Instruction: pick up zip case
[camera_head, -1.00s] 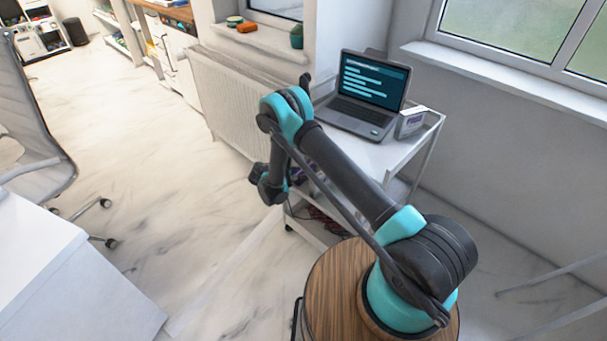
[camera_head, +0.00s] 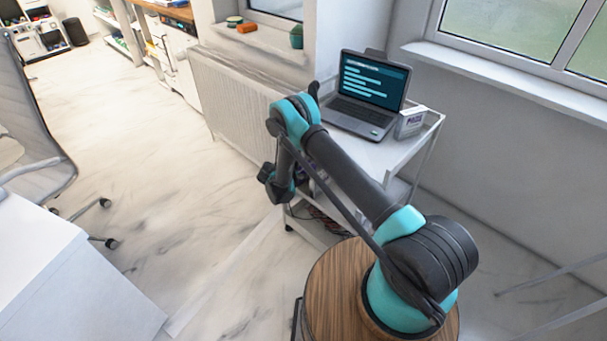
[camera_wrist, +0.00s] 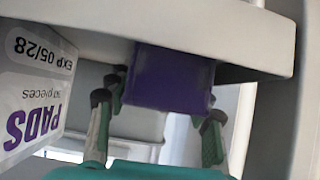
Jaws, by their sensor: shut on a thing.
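A purple block-shaped thing, which I take to be the zip case (camera_wrist: 172,78), is between the fingers of my gripper (camera_wrist: 162,102) in the wrist view. My gripper is shut on it, with one dark-tipped finger on each side. The upper end of the case in the picture meets a pale shelf or tray edge (camera_wrist: 70,28); I cannot tell whether they touch. In the head view my arm reaches to the cart's left side, and its own links and the cart hide the fingers and the case.
A white box marked PADS (camera_wrist: 35,90) is close on the left in the wrist view. In the head view the white cart (camera_head: 405,165) carries a laptop (camera_head: 365,95) and a small box (camera_head: 410,122) on top. A radiator (camera_head: 235,95) stands behind; floor at left is open.

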